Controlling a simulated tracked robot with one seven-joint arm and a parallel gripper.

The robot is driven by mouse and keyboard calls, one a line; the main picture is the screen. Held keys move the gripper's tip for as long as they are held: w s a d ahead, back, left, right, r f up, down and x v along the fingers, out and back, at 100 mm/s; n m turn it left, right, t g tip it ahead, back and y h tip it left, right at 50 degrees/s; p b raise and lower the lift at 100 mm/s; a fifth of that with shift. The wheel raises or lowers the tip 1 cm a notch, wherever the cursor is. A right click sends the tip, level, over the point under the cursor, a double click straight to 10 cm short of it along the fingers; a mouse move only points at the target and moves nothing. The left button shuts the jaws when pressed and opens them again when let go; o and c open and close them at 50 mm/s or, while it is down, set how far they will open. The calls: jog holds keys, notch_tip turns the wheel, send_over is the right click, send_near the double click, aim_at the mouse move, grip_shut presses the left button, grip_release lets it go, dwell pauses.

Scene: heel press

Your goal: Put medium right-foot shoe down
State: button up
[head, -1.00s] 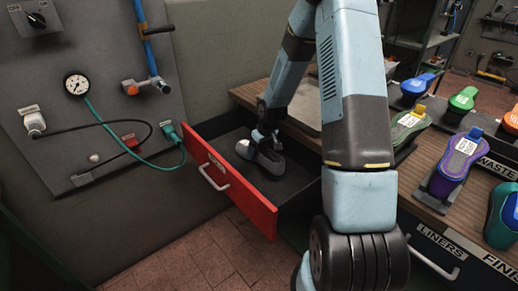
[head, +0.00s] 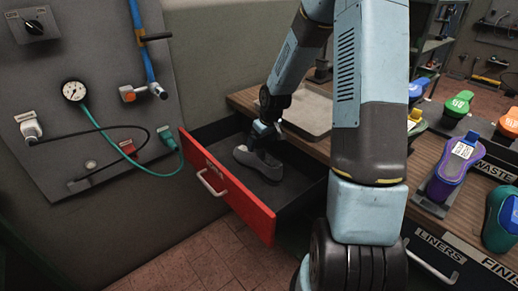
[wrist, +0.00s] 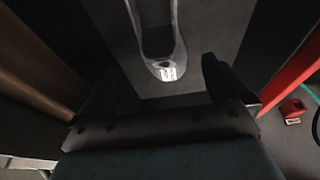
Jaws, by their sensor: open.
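A grey shoe (head: 258,163) sits in the open red-fronted drawer (head: 228,187), on or close to its dark floor. Whether a finger touches the shoe cannot be told. The shoe's size and foot side cannot be read.
The drawer's red front (wrist: 290,65) stands close at the right in the wrist view. A wooden bench (head: 440,150) holds several coloured shoes, including a purple one (head: 453,170). A grey panel (head: 85,100) with a gauge and hoses stands left of the drawer.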

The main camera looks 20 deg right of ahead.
jog(key=s+r+m+t+h, duration=0.1)
jog(key=s+r, duration=0.6)
jog(key=r, duration=0.4)
jog(key=s+r+m+h, duration=0.1)
jog(key=s+r, duration=0.6)
jog(key=r, duration=0.4)
jog(key=s+r+m, duration=0.1)
jog(key=s+r, duration=0.2)
jog(key=s, duration=0.3)
jog(key=s+a+r+t, duration=0.1)
jog(key=s+r, duration=0.1)
jog(key=s, duration=0.4)
jog(key=s+a+r+m, duration=0.1)
jog(key=s+r, duration=0.2)
jog(key=s, duration=0.3)
jog(key=shift+r+m+y, duration=0.3)
